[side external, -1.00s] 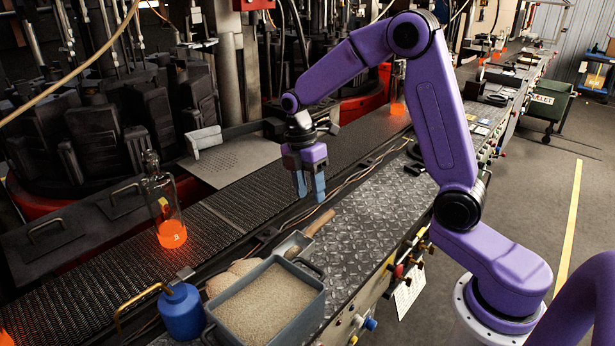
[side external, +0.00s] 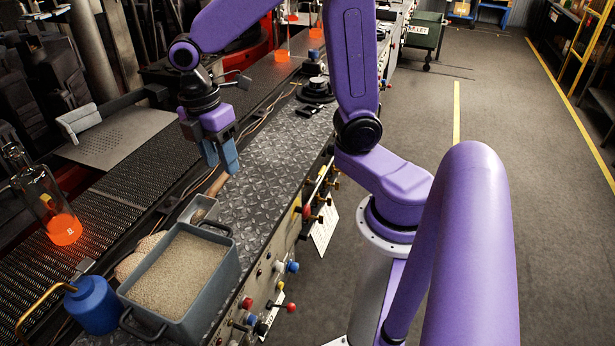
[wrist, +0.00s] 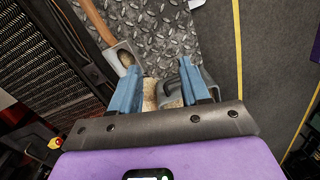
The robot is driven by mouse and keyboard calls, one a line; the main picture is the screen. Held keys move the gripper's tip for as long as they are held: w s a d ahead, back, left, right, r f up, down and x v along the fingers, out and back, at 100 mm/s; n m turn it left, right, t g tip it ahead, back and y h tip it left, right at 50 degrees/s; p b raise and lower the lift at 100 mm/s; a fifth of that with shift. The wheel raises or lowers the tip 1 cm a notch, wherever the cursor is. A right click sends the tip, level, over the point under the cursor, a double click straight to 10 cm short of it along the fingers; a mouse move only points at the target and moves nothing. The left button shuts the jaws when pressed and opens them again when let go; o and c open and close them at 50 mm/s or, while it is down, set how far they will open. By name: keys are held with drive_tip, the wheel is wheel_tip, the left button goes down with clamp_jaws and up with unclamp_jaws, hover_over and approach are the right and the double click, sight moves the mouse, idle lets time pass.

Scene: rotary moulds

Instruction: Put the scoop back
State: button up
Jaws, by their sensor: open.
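The scoop has a grey metal head (side external: 203,208) and a wooden handle (side external: 217,185). It lies on the conveyor-side ledge just behind the grey bin (side external: 218,296) of pale granules. In the wrist view the scoop head (wrist: 125,57) and handle (wrist: 97,20) show at upper left, beside the left finger. My gripper (side external: 222,168) is open and empty, its blue fingers pointing down close above the handle. In the wrist view, the gap between its fingers (wrist: 160,72) faces the bin's handle side, and the scoop lies outside that gap.
A blue can with a brass spout (side external: 94,305) stands left of the bin. A glowing-bottomed glass bottle (side external: 45,200) stands on the dark conveyor at left. The diamond-plate ledge (side external: 275,135) is mostly clear. Knobs and valves line its front edge.

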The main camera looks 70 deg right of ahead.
drive_tip(key=s+f+m+t, duration=0.1)
drive_tip(key=s+m, duration=0.2)
drive_tip(key=s, duration=1.4)
drive_tip(key=shift+s+d+y, duration=0.3)
drive_tip(key=shift+d+y, duration=0.1)
drive_tip(key=shift+d, duration=0.05)
